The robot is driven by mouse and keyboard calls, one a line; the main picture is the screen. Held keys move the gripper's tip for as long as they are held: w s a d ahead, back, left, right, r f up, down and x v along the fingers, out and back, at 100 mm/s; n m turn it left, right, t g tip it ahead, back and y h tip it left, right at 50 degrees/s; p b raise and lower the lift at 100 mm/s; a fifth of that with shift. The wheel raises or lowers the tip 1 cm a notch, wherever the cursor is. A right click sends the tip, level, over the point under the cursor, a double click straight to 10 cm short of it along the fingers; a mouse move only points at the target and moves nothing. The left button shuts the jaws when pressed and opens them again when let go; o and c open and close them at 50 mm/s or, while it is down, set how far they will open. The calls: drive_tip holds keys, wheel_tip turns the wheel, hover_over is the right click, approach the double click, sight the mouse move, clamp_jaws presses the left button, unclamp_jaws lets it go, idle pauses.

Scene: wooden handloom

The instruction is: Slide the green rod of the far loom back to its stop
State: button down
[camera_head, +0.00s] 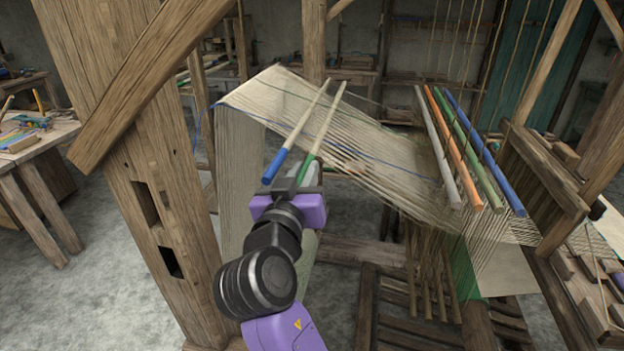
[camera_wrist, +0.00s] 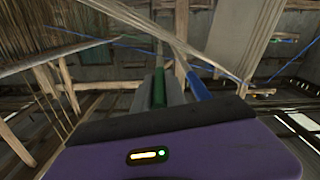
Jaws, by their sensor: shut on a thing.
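My gripper (camera_head: 296,186) is shut on the green end of a pale wooden rod (camera_head: 325,118), at the left part of the loom's warp. In the wrist view the green end (camera_wrist: 158,88) stands between the grey fingers. A matching pale rod with a blue end (camera_head: 281,158) lies just left of it, roughly parallel; its blue end also shows in the wrist view (camera_wrist: 198,88), right of the fingers. The gripper hides part of the green end. Another green rod (camera_head: 474,157) lies in the row at the right, apart from my gripper.
Grey (camera_head: 437,145), orange (camera_head: 454,145) and blue (camera_head: 484,150) rods flank that right-hand green rod. A thick wooden post (camera_head: 130,170) and diagonal brace stand left of my arm. Warp threads (camera_head: 290,95) stretch across the loom. A workbench (camera_head: 30,140) stands far left.

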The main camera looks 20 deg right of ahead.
drive_tip(key=c, duration=1.4)
unclamp_jaws()
drive_tip(key=shift+o, duration=0.2)
drive_tip(key=shift+a, duration=0.1)
drive_tip(key=b+v, duration=0.2)
drive_tip(key=v, duration=0.5)
drive_tip(key=shift+s+a, duration=0.2)
drive_tip(key=shift+s, duration=0.15)
drive_tip(key=shift+c, duration=0.2)
